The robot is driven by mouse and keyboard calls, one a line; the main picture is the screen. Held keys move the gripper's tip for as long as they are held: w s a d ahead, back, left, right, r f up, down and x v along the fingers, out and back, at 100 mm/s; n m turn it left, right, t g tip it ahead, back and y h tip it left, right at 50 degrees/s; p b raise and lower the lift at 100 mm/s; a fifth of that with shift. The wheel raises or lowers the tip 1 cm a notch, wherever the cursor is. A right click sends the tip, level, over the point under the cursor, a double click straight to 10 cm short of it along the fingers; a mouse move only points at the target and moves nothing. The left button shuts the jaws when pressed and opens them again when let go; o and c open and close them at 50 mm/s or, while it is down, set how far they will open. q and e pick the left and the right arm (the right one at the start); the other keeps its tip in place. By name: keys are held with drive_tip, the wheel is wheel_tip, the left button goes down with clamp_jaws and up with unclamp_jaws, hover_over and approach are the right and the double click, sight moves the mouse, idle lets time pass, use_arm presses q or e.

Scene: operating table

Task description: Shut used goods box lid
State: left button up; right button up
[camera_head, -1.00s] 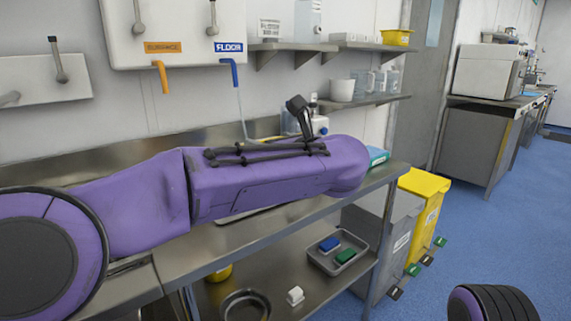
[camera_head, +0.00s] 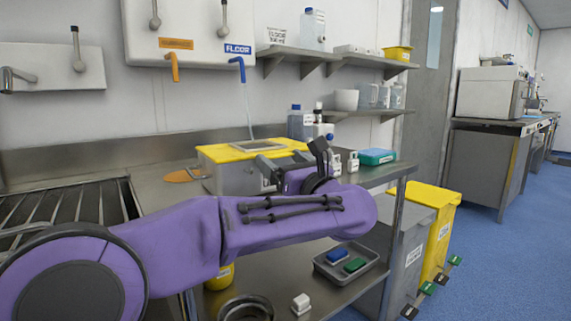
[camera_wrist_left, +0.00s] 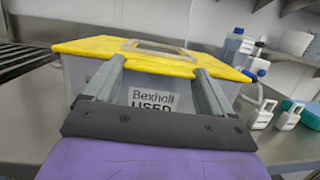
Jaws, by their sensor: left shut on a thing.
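The used goods box is a grey bin (camera_head: 232,178) with a yellow lid (camera_head: 225,153), standing on the steel counter. In the left wrist view the box front (camera_wrist_left: 150,97) shows a "Bexholl USED" label, and the yellow lid (camera_wrist_left: 95,46) lies across the top. I cannot tell whether it is fully seated. My left gripper (camera_head: 280,163) is at the box's front edge. In the left wrist view its two fingers (camera_wrist_left: 160,80) stand on either side of the lid's front tab, shut on it. My right gripper is out of view.
Bottles (camera_head: 301,122) and small white containers stand right of the box, with a teal box (camera_head: 376,157) beyond. A steel rack (camera_head: 65,212) lies left. A tray (camera_head: 346,265) is on the lower shelf. Grey and yellow bins (camera_head: 437,225) stand at the counter's right end.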

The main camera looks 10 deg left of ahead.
use_arm(q)
drive_tip(key=shift+a+f, duration=0.15)
drive_tip(key=shift+f, duration=0.2)
drive_tip(key=o, duration=1.3)
drive_tip(key=shift+a, duration=0.1)
drive_tip(key=shift+w+a, duration=0.1)
drive_tip(key=shift+a, duration=0.05)
drive_tip(key=shift+d, duration=0.3)
drive_tip(key=v, duration=1)
drive_tip(key=shift+p, duration=0.4)
